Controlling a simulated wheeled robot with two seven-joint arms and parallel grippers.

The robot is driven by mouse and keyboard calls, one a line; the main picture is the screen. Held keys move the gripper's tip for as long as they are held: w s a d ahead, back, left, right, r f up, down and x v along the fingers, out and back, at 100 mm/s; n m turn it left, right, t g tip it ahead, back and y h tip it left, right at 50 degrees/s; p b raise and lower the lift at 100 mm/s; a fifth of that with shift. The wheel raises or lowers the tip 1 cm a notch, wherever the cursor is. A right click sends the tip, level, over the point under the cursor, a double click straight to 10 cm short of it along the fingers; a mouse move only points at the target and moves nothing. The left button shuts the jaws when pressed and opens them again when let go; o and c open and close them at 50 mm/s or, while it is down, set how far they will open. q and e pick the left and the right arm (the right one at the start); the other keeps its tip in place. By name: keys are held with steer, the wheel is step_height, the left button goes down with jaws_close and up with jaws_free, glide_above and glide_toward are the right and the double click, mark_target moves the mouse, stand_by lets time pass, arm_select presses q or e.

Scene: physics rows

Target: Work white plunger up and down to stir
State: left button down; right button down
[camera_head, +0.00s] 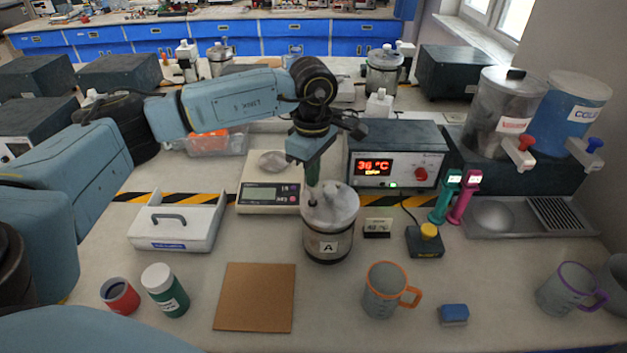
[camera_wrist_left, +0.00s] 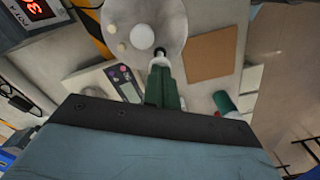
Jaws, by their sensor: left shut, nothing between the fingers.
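A metal vessel labelled A (camera_head: 328,240) stands upright on the bench, with a pale lid (camera_head: 338,205). In the left wrist view the round lid (camera_wrist_left: 175,20) carries a white knob (camera_wrist_left: 142,36), two small pale fittings and a small dark fitting with a pale end near my fingertips. I cannot tell which of these is the white plunger. My left gripper (camera_head: 312,192) points down over the lid's left part. Its green fingers (camera_wrist_left: 160,68) are shut with nothing between them. Whether the fingertips touch the fitting is unclear. My right gripper is not in view.
A balance (camera_head: 268,196) stands left of the vessel, close to my fingers. A heater box reading 36 °C (camera_head: 395,155) stands behind right. In front are a brown board (camera_head: 254,298) and an orange-handled mug (camera_head: 385,290). A white tray (camera_head: 178,222) is at left.

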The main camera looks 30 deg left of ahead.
arm_select(q)
steer(key=shift+r+p, duration=1.6)
steer(key=shift+r, duration=1)
steer(key=shift+f, duration=0.1)
